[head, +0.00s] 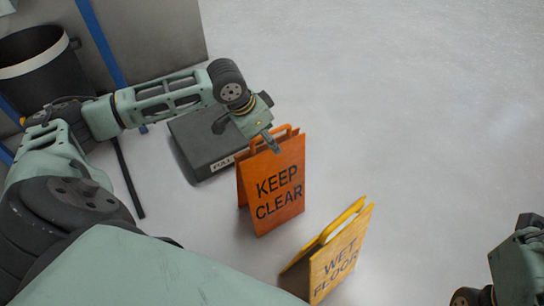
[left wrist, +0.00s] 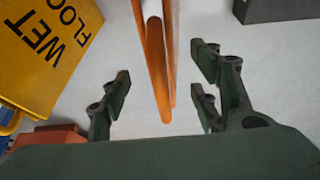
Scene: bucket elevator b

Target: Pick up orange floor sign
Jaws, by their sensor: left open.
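The orange floor sign (head: 278,187) reads KEEP CLEAR and stands upright as an A-frame on the grey floor, with a handle on top. My left gripper (head: 270,140) is at its top edge, by the handle. In the left wrist view my left gripper (left wrist: 163,92) is open, its fingers apart on either side in the picture. Orange edges of the sign (left wrist: 155,60) show between them, and I see no finger closed on it. At the lower right, part of my right arm shows; its fingers cannot be made out.
A yellow WET FLOOR sign (head: 340,255) stands in front and to the right, also in the left wrist view (left wrist: 45,50). A dark grey box (head: 200,135) lies behind the orange sign. A black bin (head: 38,75) is at the upper left. The floor to the right is clear.

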